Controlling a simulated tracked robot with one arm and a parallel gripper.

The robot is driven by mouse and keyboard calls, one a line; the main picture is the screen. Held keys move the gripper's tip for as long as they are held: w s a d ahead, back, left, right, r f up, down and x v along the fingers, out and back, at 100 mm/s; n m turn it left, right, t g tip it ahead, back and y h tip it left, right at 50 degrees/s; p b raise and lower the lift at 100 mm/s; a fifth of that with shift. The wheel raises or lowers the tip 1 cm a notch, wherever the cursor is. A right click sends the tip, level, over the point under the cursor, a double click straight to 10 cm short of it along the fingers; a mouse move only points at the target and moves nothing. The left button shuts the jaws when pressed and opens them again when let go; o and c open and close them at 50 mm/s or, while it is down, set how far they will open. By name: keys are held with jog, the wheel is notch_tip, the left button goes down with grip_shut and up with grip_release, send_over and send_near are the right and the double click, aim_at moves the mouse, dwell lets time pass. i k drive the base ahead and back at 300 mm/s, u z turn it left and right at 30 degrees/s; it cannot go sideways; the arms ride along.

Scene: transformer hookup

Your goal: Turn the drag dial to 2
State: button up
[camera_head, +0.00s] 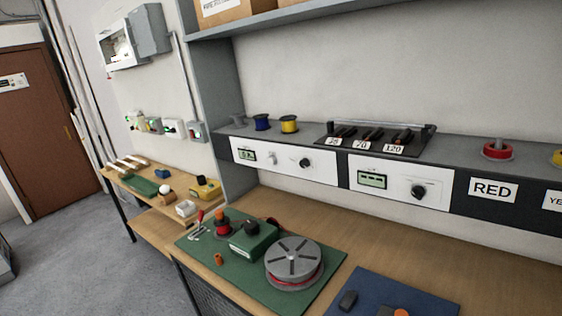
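No label reading "drag" is legible, so I cannot tell for sure which knob is the drag dial. A green box with a black knob (251,227) on top sits on a green mat (240,281) on the bench, just left of a grey slotted reel (294,257) with red wire under it. Any numbers around that knob are too small to read. My gripper is not in view.
A red-and-black knob (222,226) and a red-handled lever (200,216) stand left of the green box. A blue mat (392,289) lies at the front right. Spools and a rack labelled 35, 70, 120 (375,138) sit on the shelf. Open floor (70,240) lies left of the bench.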

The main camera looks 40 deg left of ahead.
aim_at(304, 163)
jog(key=u, duration=0.5)
jog(key=k, duration=1.25)
jog(key=u, duration=0.75)
jog(key=i, duration=1.85)
jog(key=z, duration=0.65)
